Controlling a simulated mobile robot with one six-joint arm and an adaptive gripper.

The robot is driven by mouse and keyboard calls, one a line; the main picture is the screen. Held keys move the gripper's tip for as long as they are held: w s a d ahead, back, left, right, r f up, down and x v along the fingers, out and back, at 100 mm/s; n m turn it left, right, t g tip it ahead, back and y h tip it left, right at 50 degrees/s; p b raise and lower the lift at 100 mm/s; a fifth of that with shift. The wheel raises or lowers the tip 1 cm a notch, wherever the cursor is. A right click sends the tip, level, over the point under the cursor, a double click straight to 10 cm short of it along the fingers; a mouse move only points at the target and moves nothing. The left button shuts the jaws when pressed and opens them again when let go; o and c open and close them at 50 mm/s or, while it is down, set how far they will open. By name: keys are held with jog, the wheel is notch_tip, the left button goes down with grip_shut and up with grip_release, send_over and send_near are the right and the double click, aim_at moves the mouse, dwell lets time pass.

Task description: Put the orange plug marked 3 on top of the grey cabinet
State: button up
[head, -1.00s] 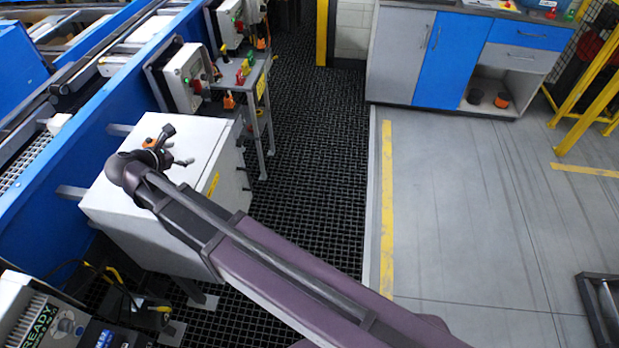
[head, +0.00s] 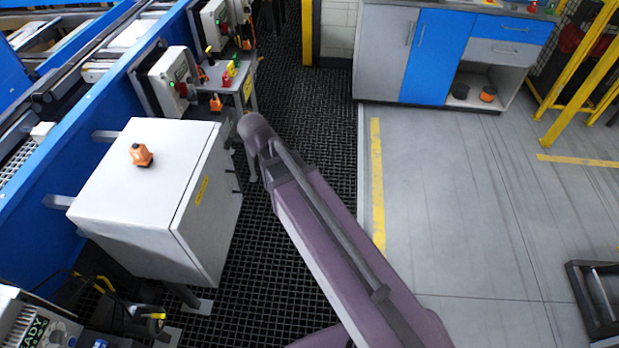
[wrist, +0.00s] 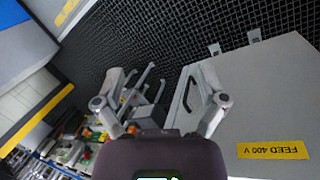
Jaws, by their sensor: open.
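An orange plug (head: 141,155) with a dark base stands on top of the grey cabinet (head: 185,140), towards the back left of its lid. No number is readable on it. Nothing of mine touches it. My gripper (wrist: 168,80) is open and empty in the wrist view, with its fingers spread. It is off to the right of the cabinet, beside its door side; the cabinet also shows in the wrist view (wrist: 275,105) with a yellow label. In the head view the fingers are hidden behind the end of my arm.
A small grey stand (head: 240,75) behind the cabinet holds several coloured plugs, one orange (head: 216,103) at its edge. A blue conveyor frame (head: 30,210) runs along the left. A blue-and-grey workbench (head: 435,60) stands at the back. The floor on the right is mostly clear.

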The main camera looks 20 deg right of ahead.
jog(key=s+d+m+g+y, duration=0.1)
jog(key=s+d+m+y, duration=0.2)
jog(key=s+d+m, duration=0.2)
jog(key=shift+s+d+f+m, duration=0.4)
jog(key=shift+d+f+m, duration=0.05)
jog(key=shift+d+m, duration=0.75)
jog(key=shift+c, duration=0.2)
jog(key=c, duration=0.4)
jog(key=shift+c, duration=0.2)
